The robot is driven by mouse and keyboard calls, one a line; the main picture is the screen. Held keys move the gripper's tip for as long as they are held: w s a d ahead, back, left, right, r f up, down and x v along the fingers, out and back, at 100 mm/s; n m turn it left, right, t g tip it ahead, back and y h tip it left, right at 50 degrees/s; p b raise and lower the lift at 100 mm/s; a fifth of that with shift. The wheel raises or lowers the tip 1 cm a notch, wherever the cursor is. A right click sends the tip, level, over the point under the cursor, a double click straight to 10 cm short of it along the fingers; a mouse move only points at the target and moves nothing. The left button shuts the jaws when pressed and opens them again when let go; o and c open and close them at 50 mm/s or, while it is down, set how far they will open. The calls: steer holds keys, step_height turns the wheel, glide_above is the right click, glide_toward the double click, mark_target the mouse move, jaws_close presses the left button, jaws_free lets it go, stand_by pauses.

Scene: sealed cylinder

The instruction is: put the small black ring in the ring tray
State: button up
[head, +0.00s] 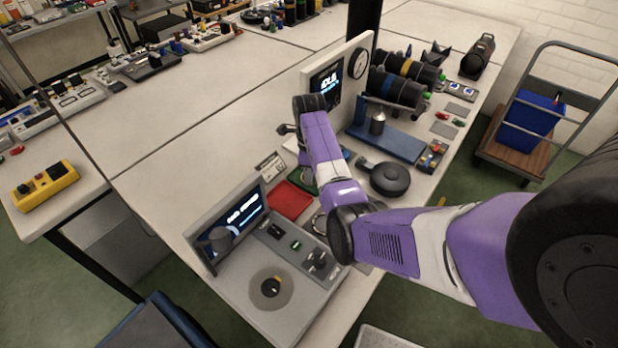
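I cannot make out the small black ring; it is too small to tell or hidden. No tray is clearly marked as the ring tray. A shallow red tray (291,200) lies on the bench left of my forearm, with a green tray (305,181) partly hidden beside it. My purple arm reaches in from the right and bends over the bench. Its wrist end is above the bench, in front of the upright panel. My gripper (288,129) shows only as a small dark shape there, and its fingers are not clear.
A grey console (238,225) with a screen and a round plate stands at the near end. A blue stand (388,140) holds a metal cylinder (378,122). A round black object (390,179) lies near the right edge. Spools (397,87) stand behind.

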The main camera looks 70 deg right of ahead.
step_height(320, 180, up, 11)
steer(key=shift+p, duration=0.45)
steer(key=shift+f, duration=0.15)
stand_by(0.3)
